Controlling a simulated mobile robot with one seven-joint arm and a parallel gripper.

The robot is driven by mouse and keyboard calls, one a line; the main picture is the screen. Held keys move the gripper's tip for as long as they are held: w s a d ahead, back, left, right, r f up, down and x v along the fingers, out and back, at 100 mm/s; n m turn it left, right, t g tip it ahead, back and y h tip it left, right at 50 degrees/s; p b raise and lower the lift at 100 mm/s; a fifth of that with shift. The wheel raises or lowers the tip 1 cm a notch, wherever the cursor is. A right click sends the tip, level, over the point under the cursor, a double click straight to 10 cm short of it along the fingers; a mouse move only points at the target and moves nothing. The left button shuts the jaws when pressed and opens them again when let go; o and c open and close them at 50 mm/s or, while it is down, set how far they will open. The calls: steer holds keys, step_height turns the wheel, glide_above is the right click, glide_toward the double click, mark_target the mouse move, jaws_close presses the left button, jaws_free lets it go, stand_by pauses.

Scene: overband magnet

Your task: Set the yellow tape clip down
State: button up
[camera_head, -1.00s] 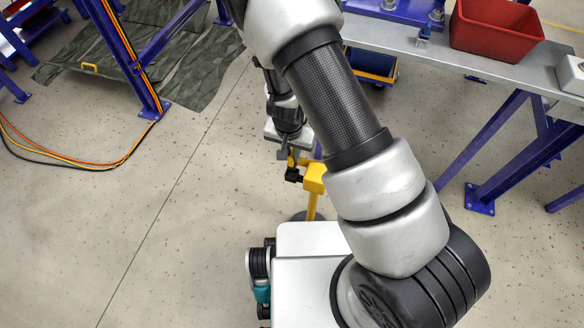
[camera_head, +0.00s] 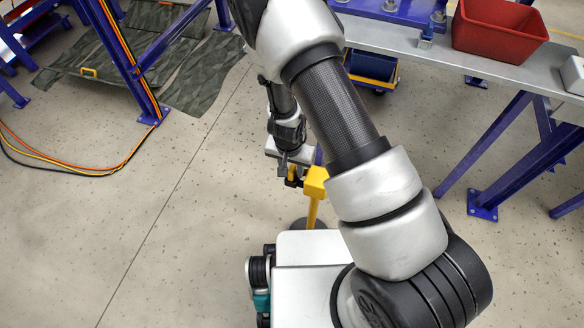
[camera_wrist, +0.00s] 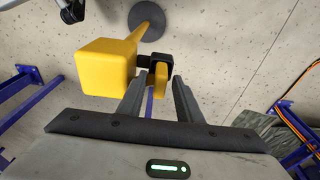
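The yellow tape clip (camera_wrist: 160,78) sits at a black bracket (camera_wrist: 142,60) on the side of a yellow post head (camera_wrist: 106,66). My gripper (camera_wrist: 159,88) reaches in from below in the wrist view, one finger on each side of the clip. The fingers look open, with a narrow gap beside the clip; contact is hard to judge. In the head view my gripper (camera_head: 288,170) is beside the post head (camera_head: 316,183), and the clip is mostly hidden. I cannot tell how firmly the clip sits in the bracket.
The yellow post stands on a dark round base (camera_wrist: 147,20). Camouflage mats (camera_head: 190,75) lie on the floor at upper left. Orange and black cables (camera_head: 85,170) run near a blue frame leg (camera_head: 130,70). A grey bench with a red bin (camera_head: 495,32) stands at right. Open floor lies left.

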step_height(320, 180, up, 12)
steer(key=s+p, duration=0.1)
steer(key=p, duration=0.3)
steer(key=shift+s+a+r+p, duration=0.2)
steer(key=shift+s+a+p, duration=0.1)
steer(key=shift+s+a, duration=0.05)
step_height(320, 180, up, 24)
steer(key=s+d+n+t+y, duration=0.1)
steer(key=s+n+y, duration=0.1)
steer(key=y, duration=0.1)
steer(key=s+d+r+n+t+h, duration=0.2)
steer(key=s+d+r+t, duration=0.1)
steer(key=s+d+r, duration=0.9)
steer(key=shift+v, duration=1.05)
steer(key=shift+s, duration=0.1)
